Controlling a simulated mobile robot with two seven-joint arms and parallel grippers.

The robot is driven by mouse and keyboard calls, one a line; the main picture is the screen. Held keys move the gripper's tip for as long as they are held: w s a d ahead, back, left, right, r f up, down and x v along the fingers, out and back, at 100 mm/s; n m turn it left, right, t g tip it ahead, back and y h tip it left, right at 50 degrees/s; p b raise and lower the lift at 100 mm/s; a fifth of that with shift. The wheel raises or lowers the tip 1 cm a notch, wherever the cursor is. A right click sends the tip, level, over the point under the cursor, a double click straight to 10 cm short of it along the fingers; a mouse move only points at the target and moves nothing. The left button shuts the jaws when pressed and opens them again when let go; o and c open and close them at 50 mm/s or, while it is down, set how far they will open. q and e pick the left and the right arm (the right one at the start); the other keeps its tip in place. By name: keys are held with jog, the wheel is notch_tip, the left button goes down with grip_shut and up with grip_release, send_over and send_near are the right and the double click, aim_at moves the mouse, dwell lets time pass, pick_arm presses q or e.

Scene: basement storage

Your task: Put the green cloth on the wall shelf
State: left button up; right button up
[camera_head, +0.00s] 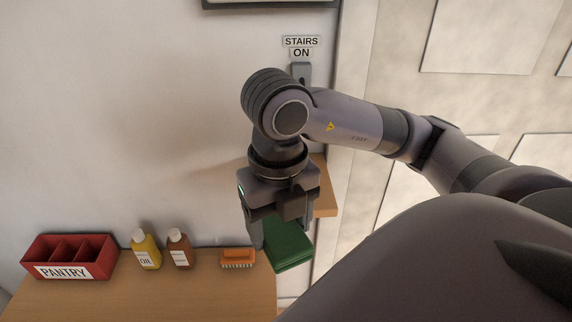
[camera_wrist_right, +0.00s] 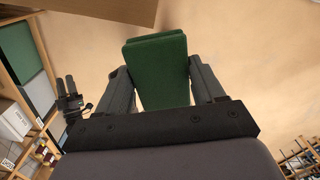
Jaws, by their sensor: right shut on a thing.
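The green cloth (camera_head: 288,246) is a folded, thick block held in my right gripper (camera_head: 275,232). In the right wrist view the cloth (camera_wrist_right: 158,70) sits between the two fingers of the right gripper (camera_wrist_right: 160,88), which are shut on it. The wall shelf (camera_head: 326,190) is a light wooden board, mostly hidden behind my right gripper and wrist. The cloth hangs below and in front of it in the head view; contact between them does not show. My left gripper (camera_wrist_right: 69,88) shows small and dark at the left of the wrist view; its opening is unclear.
A wooden counter (camera_head: 150,296) holds a red PANTRY box (camera_head: 70,258), a yellow oil bottle (camera_head: 146,250), a brown bottle (camera_head: 179,250) and an orange brush (camera_head: 238,258). A STAIRS ON switch (camera_head: 301,72) is on the wall above the shelf. A pale panelled door (camera_head: 480,100) is at right.

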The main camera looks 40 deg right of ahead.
jog(key=w+d, duration=0.4)
jog(key=w+d+f+p, duration=0.1)
jog(key=w+d, duration=0.3)
jog(key=w, duration=0.1)
jog(key=w+d+f, duration=0.1)
jog(key=w+d, duration=0.3)
jog(key=w, duration=0.1)
jog(key=shift+w+d+f+p, duration=0.1)
jog(key=shift+w+f+p, duration=0.05)
jog(key=shift+p, duration=0.15)
notch_tip(320, 180, down, 4)
jog(key=shift+f, duration=0.1)
jog(key=shift+w+d+f+p, duration=0.1)
jog(key=shift+w+f+p, duration=0.1)
jog(key=shift+p, duration=0.25)
jog(key=shift+f, duration=0.1)
jog(key=o, duration=1)
